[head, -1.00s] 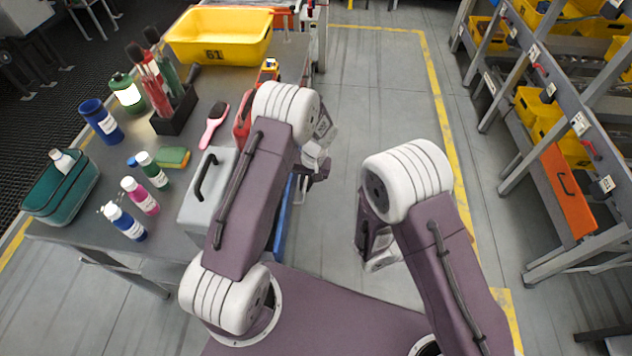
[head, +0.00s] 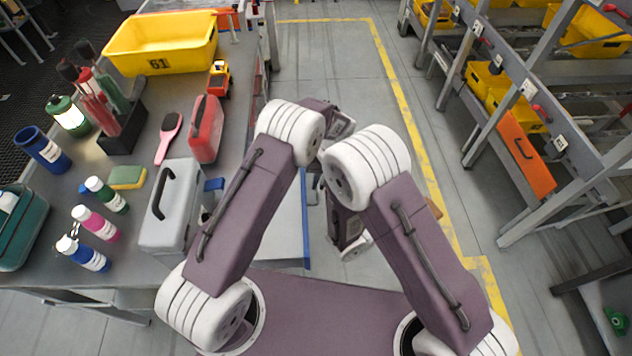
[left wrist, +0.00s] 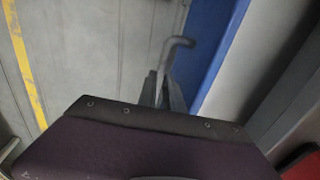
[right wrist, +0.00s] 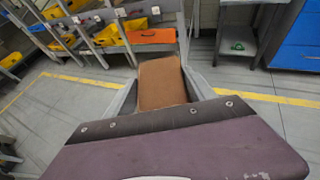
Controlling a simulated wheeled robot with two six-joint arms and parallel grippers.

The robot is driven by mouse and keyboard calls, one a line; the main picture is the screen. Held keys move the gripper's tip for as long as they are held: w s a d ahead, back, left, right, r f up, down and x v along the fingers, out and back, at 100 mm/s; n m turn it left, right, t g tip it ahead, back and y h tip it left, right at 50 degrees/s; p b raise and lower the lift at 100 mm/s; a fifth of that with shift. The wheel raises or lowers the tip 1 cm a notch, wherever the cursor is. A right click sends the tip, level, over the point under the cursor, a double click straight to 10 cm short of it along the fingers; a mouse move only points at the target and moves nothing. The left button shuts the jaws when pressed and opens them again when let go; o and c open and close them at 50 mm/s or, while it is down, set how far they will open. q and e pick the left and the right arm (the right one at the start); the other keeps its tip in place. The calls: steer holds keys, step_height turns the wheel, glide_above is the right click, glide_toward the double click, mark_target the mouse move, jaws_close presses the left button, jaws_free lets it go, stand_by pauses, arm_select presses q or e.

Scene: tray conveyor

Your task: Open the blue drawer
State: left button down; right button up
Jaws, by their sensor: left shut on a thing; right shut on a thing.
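The blue drawer (left wrist: 207,45) shows in the left wrist view as a blue front with a grey bar handle (left wrist: 180,42). My left gripper (left wrist: 168,85) is shut on that handle. In the head view the blue drawer (head: 306,225) stands pulled out from under the table, its pale inside showing left of the blue edge. My left forearm hides much of the drawer and handle there. My right gripper (right wrist: 163,72) is shut on a brown box (right wrist: 162,88), held out over the floor. Only a small part of the box shows in the head view, beside my right arm.
The grey table (head: 235,110) carries a grey case (head: 180,225), a red canister (head: 206,130), a yellow bin (head: 160,45), a toy truck and several bottles. A rack (head: 590,130) with yellow bins stands at the right. The floor (head: 330,60) between them is clear.

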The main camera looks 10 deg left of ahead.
arm_select(q)
steer(key=c, duration=1.8)
jaws_free()
steer(key=shift+o, duration=0.2)
step_height(320, 180, up, 12)
steer(key=d, duration=0.2)
steer(key=shift+w, duration=0.25)
steer(key=shift+f, duration=0.1)
